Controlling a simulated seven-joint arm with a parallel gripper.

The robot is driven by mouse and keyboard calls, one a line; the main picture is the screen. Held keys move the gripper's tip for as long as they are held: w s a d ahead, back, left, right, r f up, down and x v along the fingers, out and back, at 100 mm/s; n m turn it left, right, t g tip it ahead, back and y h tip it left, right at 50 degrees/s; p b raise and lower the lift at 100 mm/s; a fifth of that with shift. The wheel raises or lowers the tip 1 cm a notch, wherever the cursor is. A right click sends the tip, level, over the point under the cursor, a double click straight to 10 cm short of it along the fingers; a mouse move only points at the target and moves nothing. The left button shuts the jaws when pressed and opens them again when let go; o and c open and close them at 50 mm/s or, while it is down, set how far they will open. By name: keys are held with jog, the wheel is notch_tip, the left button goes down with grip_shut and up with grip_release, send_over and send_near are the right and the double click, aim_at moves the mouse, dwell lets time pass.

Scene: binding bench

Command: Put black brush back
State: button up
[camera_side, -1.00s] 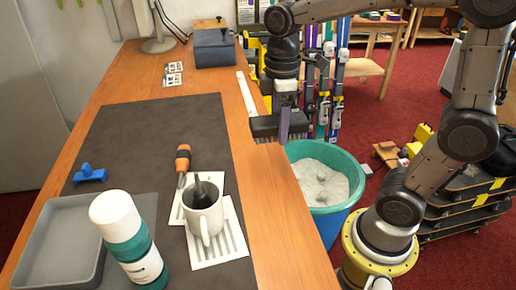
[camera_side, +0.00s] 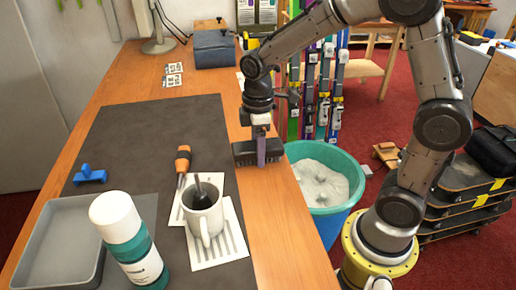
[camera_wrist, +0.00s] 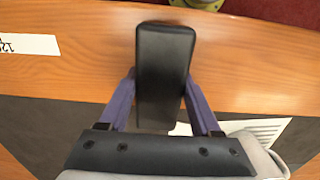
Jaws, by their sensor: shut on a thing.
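The black brush (camera_side: 243,153) is a wide dark block held between the purple fingers of my gripper (camera_side: 262,152). It is over the wooden strip at the right edge of the bench, close to the right side of the dark mat. I cannot tell whether it touches the wood. In the wrist view the brush (camera_wrist: 163,65) is a black rounded block, and my gripper (camera_wrist: 160,92) has a finger on each side of it. The bristles are hidden there.
A white mug (camera_side: 204,217) with a dark-handled tool, an orange-handled tool (camera_side: 183,160), a teal-and-white bottle (camera_side: 129,240), a grey tray (camera_side: 52,250) and a blue piece (camera_side: 89,175) stand nearby. A teal bucket (camera_side: 352,160) is right of the bench. The mat's far half (camera_side: 150,125) is clear.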

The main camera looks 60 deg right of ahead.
jog(key=shift+f, duration=0.1)
jog(key=o, duration=1.5)
jog(key=shift+c, duration=0.2)
notch_tip(320, 180, up, 12)
jog(key=shift+f, duration=0.25)
jog(key=s+m+t, duration=0.5)
jog(key=s+m, duration=0.4)
jog(key=s, duration=0.8)
jog(key=shift+f+t, duration=0.3)
jog(key=shift+f, duration=0.05)
jog(key=shift+s, duration=0.1)
